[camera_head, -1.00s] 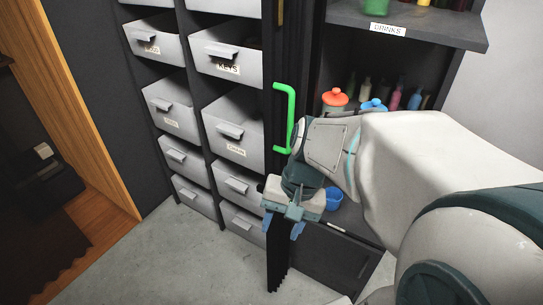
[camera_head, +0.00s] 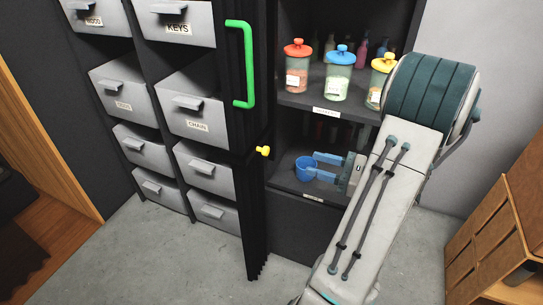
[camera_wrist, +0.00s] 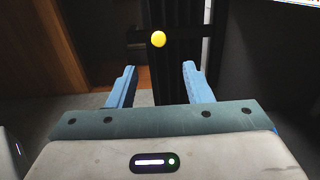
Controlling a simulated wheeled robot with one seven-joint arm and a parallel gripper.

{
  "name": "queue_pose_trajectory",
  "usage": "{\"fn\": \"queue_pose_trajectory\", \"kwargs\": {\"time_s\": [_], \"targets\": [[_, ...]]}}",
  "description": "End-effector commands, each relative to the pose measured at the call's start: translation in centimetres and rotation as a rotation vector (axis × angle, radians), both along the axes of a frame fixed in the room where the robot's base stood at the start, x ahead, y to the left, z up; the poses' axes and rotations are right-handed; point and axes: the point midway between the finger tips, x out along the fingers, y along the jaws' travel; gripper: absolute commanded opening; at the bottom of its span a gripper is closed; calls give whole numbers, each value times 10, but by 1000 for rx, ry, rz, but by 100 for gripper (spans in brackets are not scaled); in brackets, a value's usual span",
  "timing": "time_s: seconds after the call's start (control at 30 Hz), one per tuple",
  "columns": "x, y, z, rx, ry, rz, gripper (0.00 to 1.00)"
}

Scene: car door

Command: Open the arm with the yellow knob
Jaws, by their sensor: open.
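The yellow knob (camera_head: 263,151) sticks out from a short dark bar at the edge of the black folding door (camera_head: 250,215), below the green handle. In the wrist view the knob (camera_wrist: 158,39) is ahead, centred between my fingers and beyond their tips. My gripper (camera_head: 316,165) is open, with two blue fingers pointing left toward the knob from its right. The fingers also show in the wrist view (camera_wrist: 159,70), with nothing between them. A clear gap separates the fingertips from the knob. Most of the arm that carries the knob is hidden or too dark to tell.
Grey drawers (camera_head: 198,125) stand left of the folding door, and a green handle (camera_head: 248,65) is on it. The right shelf holds lidded jars (camera_head: 338,75). A wooden cabinet (camera_head: 500,235) is at the right.

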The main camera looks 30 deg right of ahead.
Motion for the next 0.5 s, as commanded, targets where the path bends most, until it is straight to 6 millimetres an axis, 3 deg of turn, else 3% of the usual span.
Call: {"fn": "queue_pose_trajectory", "kwargs": {"time_s": [0.5], "targets": [[79,64,0,-2,1,9,46]]}}
